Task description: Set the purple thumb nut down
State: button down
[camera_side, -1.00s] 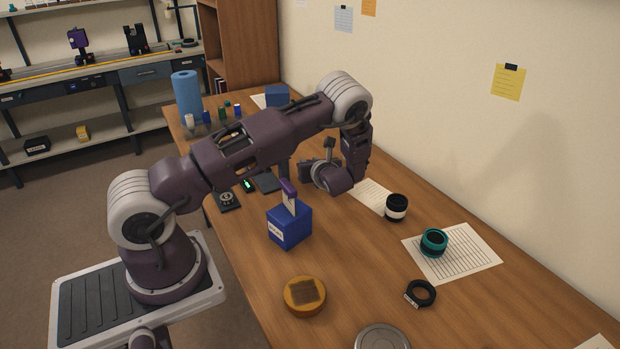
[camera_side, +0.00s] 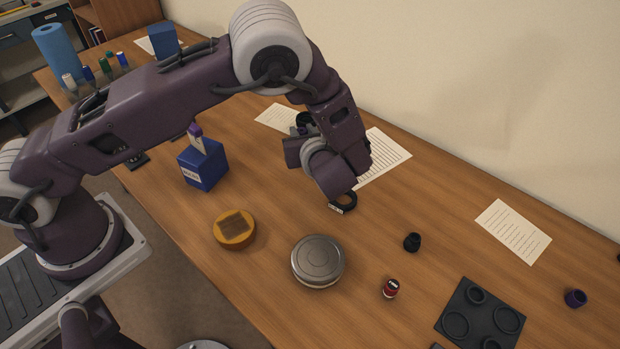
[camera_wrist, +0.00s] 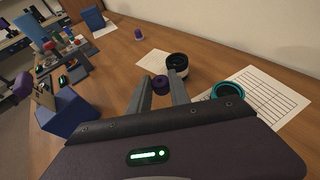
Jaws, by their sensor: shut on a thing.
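The purple thumb nut (camera_wrist: 160,85) is a small dark purple ring between the two fingertips of my gripper (camera_wrist: 159,91) in the wrist view. The gripper is shut on it. In the side view my wrist covers most of the fingers, and the nut is not clear there. The black and white ring (camera_wrist: 177,64) is just beyond the nut in the wrist view. I cannot tell how high the nut is above the wooden table (camera_side: 270,190).
A teal ring (camera_wrist: 228,90) lies on a lined sheet (camera_wrist: 268,92) to the right. A blue box (camera_side: 203,165) stands left of my wrist. Bare wood lies between box and wrist.

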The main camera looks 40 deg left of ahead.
aim_at(312, 184)
jog(key=shift+m, duration=0.3)
jog(key=d+f, duration=0.1)
jog(key=f, duration=0.2)
jog(key=s+d+f, duration=0.1)
jog(key=f, duration=0.2)
jog(key=d+f, duration=0.2)
jog(key=f, duration=0.2)
jog(key=shift+s, duration=0.3)
jog(key=shift+f, duration=0.1)
jog(key=c, duration=1.2)
grip_release()
jog(key=shift+h, duration=0.3)
